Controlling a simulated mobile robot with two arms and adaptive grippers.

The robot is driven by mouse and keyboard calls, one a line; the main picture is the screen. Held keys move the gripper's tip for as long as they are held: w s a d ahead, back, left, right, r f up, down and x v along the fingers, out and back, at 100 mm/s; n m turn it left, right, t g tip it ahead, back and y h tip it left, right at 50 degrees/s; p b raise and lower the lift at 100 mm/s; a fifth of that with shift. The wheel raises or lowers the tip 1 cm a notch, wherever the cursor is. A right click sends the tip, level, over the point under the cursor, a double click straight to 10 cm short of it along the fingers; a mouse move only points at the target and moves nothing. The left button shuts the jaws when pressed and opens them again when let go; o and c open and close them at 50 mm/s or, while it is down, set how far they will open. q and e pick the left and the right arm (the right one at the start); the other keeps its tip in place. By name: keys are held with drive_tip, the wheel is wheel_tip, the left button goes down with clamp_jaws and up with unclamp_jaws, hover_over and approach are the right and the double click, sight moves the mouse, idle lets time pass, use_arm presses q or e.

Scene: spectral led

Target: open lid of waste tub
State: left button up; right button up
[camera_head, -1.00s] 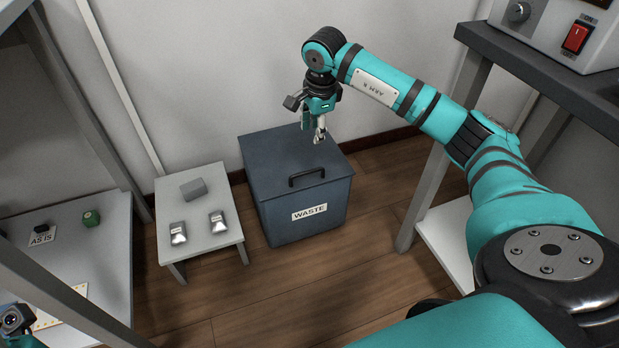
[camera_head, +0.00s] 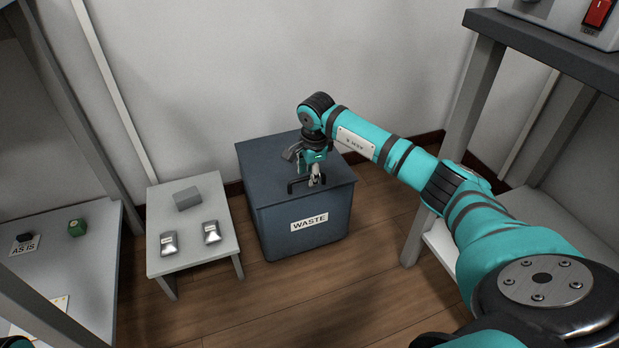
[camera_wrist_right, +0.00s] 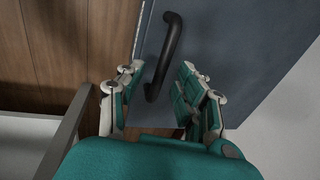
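The waste tub (camera_head: 300,238) is a dark blue-grey box on the floor with a white WASTE label. Its lid (camera_head: 262,165) is shut. A black bar handle (camera_head: 291,187) stands on the lid near the front edge, and it shows large in the right wrist view (camera_wrist_right: 168,50). My right gripper (camera_head: 317,181) is over the lid, pointing down at the handle, and hides part of it. In the right wrist view my right gripper (camera_wrist_right: 153,90) is open, with the near end of the handle between its fingers. My left gripper is not in view; only a teal sliver shows at the bottom left corner.
A low grey table (camera_head: 196,250) left of the tub holds a grey block (camera_head: 187,198) and two silvery packets (camera_head: 169,243) (camera_head: 211,232). A shelf (camera_head: 85,285) stands further left with a green cube (camera_head: 77,228). A dark-topped bench (camera_head: 550,45) is at right.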

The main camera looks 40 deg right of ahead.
drive_tip(key=shift+f, duration=0.1)
drive_tip(key=shift+c, duration=0.2)
clamp_jaws()
